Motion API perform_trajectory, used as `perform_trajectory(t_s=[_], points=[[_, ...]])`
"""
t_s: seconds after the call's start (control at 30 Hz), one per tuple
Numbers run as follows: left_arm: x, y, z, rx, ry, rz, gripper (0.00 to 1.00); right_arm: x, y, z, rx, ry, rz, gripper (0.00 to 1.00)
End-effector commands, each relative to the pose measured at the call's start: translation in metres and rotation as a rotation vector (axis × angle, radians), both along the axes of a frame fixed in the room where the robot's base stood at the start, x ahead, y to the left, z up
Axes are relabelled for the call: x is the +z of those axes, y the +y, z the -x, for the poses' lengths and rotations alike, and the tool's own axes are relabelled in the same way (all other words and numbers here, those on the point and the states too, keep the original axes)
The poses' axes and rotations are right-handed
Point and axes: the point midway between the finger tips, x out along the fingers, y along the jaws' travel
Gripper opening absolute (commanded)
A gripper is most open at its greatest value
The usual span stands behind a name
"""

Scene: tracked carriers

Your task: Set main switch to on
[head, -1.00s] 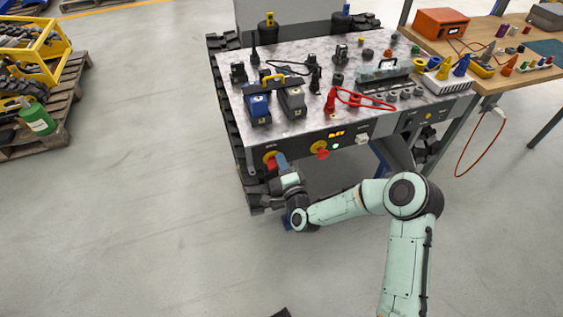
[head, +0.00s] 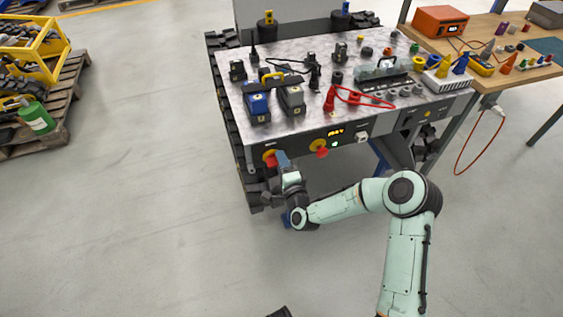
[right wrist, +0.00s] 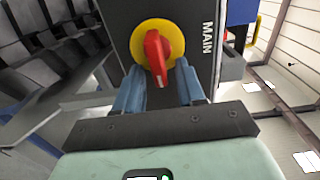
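The main switch (right wrist: 156,56) is a red handle on a round yellow disc, set in a dark panel beside the word MAIN in the right wrist view. Its handle runs up and down that picture, along the line of lettering. It also shows at the left of the carrier's front panel in the head view (head: 269,158). My right gripper (right wrist: 160,72) has its two blue fingers apart, one on each side of the handle's near end, with a narrow gap visible. It also shows in the head view (head: 283,161), where it partly covers the switch. My left gripper is not seen.
A second red knob on yellow (head: 319,147), a lit display (head: 335,133) and a pale socket (head: 362,137) are on the same panel. The carrier top (head: 235,92) holds several tools and plugs. A wooden bench (head: 480,70) adjoins at right.

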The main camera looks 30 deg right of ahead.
Motion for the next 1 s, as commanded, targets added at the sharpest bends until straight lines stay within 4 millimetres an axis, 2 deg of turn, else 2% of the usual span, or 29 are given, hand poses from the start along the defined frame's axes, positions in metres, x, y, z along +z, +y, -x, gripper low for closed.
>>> perform_trajectory(t_s=[0.23,0.37,0.47,0.8,1.0], points=[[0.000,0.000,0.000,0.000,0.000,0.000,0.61,0.001,0.000,0.000,0.001,-0.002,0.000,0.38],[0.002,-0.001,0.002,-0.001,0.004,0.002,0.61,0.001,0.003,0.009,0.002,-0.001,0.001,0.38],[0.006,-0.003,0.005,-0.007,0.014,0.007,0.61,0.001,0.007,0.025,0.003,0.001,0.001,0.38],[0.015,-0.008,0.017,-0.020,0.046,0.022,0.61,0.001,0.024,0.099,0.001,0.002,0.000,0.38],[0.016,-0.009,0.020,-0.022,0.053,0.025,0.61,0.000,0.030,0.124,0.001,0.001,0.001,0.38]])
